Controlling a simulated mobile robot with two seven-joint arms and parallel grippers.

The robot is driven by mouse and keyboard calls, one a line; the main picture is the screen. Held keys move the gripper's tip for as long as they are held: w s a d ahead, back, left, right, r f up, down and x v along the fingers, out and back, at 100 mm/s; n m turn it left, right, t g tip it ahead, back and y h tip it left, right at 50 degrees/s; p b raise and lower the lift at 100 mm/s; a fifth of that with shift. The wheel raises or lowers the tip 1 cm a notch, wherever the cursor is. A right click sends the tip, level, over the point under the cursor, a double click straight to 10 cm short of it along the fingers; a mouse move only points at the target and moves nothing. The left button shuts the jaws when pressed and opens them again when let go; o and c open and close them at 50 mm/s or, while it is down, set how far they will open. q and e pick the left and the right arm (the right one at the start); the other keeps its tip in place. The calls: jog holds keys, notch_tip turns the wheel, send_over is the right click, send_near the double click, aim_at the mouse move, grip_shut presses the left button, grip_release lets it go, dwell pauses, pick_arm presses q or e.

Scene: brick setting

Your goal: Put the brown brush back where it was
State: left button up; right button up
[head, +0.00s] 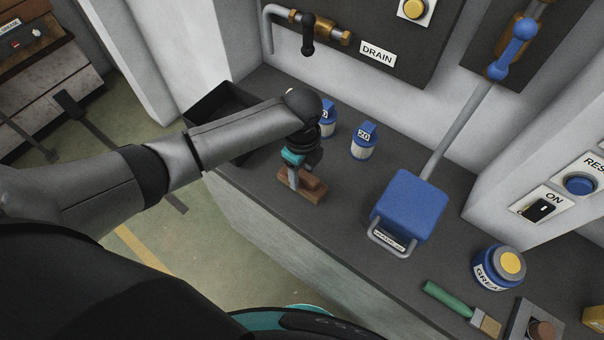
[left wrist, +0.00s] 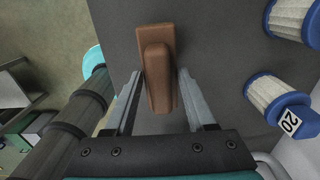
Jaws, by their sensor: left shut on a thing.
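The brown brush (head: 316,188) is a wooden block with a raised grip, at the middle of the dark counter (head: 340,215), close to its front edge. My left gripper (head: 294,178) reaches down from above and is shut on the brush's raised grip. In the left wrist view, the brush (left wrist: 155,40) lies between the two fingers of the gripper (left wrist: 160,78), with its base flat towards the counter. I cannot tell whether its base touches the counter. My right gripper is not in view.
A black open bin (head: 215,105) stands behind my left forearm. Two blue-capped filters (head: 363,143) stand behind the brush. A blue box (head: 408,205) with a handle stands to the right. Farther right are a grease tub (head: 498,267) and a green-handled brush (head: 447,297). Counter between brush and box is clear.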

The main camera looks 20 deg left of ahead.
aim_at(302, 172)
pick_arm(q)
jog(key=shift+f, duration=0.45)
jog(key=o, duration=1.3)
notch_tip(302, 172, up, 12)
jog(key=shift+r+p, duration=0.1)
jog(key=shift+p, duration=0.8)
